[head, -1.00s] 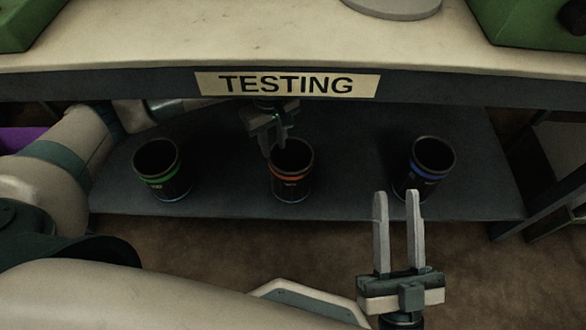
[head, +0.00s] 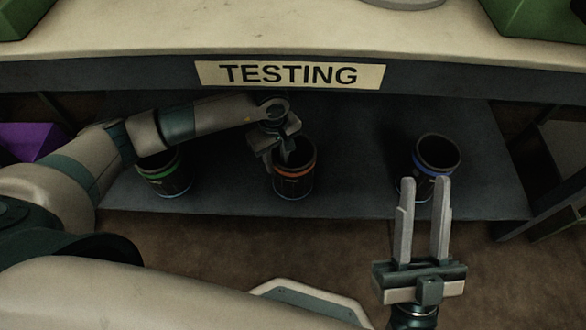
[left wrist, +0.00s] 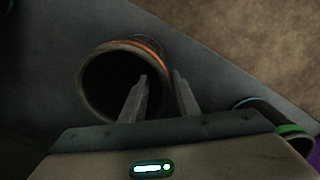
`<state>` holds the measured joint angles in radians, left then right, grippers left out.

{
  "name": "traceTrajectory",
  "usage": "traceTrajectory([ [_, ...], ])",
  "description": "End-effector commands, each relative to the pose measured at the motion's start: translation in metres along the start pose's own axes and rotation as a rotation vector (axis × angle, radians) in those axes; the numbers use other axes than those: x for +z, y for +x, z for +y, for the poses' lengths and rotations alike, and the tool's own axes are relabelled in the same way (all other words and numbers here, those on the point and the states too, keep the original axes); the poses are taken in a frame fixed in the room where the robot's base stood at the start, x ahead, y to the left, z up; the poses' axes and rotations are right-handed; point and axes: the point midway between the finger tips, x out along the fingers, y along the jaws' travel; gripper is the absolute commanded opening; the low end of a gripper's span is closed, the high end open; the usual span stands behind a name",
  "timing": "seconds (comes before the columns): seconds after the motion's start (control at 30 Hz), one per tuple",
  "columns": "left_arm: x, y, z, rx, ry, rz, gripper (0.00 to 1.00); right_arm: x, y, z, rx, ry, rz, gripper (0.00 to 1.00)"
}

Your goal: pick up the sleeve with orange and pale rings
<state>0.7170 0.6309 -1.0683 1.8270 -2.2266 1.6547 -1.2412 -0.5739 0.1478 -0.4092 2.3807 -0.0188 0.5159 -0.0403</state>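The sleeve with the orange ring (head: 294,182) stands upright on the dark shelf, a dark open-topped cylinder with a thin pale-blue ring near its base. It shows in the left wrist view (left wrist: 88,92) with its mouth facing the camera. My left gripper (head: 277,158) is at its rim, fingers apart. In the left wrist view, one finger overlaps the mouth and the other is outside the wall, so the fingers (left wrist: 160,77) straddle the near wall. I cannot tell whether they touch it. My right gripper (head: 425,182) is open and empty, in front of the blue-ringed sleeve.
A green-ringed sleeve (head: 165,180) stands to the left, partly behind my left arm. A blue-ringed sleeve (head: 437,155) stands to the right. The dark shelf (head: 350,190) lies under the tabletop (head: 290,35), whose front edge carries a TESTING sign (head: 290,75).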

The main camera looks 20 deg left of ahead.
Motion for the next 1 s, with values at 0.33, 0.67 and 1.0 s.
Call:
traceTrajectory([
  [0.33,0.001,0.025,0.0,0.001,0.001,0.0,0.28,-0.013,0.013,0.006,0.003,-0.014,0.094,0.31],
  [0.67,0.001,0.028,-0.001,0.0,0.0,-0.001,0.28,-0.011,0.009,0.006,0.001,-0.014,0.086,0.31],
  [1.0,0.004,0.066,-0.008,-0.001,-0.001,-0.002,0.28,-0.025,0.01,0.015,-0.004,-0.034,0.186,0.31],
])
